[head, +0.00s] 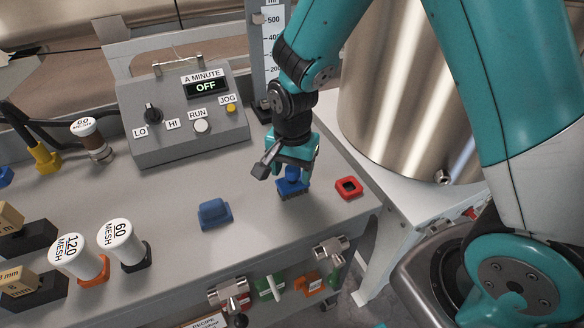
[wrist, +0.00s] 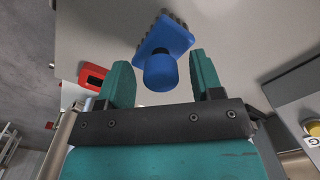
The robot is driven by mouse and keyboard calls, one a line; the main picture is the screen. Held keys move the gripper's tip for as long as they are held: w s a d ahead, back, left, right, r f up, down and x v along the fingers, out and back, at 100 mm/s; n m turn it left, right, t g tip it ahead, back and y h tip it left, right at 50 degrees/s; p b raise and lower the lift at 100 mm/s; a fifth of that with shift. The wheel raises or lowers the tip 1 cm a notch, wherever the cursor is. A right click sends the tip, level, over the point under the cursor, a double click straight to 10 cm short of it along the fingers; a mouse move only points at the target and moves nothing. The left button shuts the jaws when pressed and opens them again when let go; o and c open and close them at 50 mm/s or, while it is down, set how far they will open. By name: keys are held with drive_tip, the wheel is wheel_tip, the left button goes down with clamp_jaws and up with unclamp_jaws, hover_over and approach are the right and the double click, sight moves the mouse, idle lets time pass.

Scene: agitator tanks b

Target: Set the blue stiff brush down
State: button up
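The blue stiff brush (head: 292,184) stands on the grey bench top near its right edge, knob up and dark bristles down, seemingly touching the bench. In the wrist view its blue round knob (wrist: 160,72) lies between my two fingers, with a gap on each side. My gripper (head: 294,158) is open and points down over the brush; its fingertips also show in the wrist view (wrist: 162,80). The fingers partly hide the knob in the head view.
A red square holder (head: 348,187) sits right of the brush, and a blue block (head: 214,213) to its left. A grey control box (head: 185,115) reading OFF stands behind. Mesh-labelled containers (head: 122,243) are at front left. A steel tank (head: 400,90) rises at right.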

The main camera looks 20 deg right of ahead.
sight(292, 169)
drive_tip(key=shift+r, duration=0.1)
wheel_tip(292, 169, up, 11)
drive_tip(key=s+a+r+n+y, duration=0.2)
drive_tip(key=s+r+n, duration=0.2)
drive_tip(key=s+n, duration=0.4)
drive_tip(key=s+a+r+n+y, duration=0.2)
drive_tip(key=s+r+n, duration=0.3)
drive_tip(key=s+n, duration=0.3)
drive_tip(key=shift+s+a, duration=0.2)
drive_tip(key=shift+s, duration=0.95)
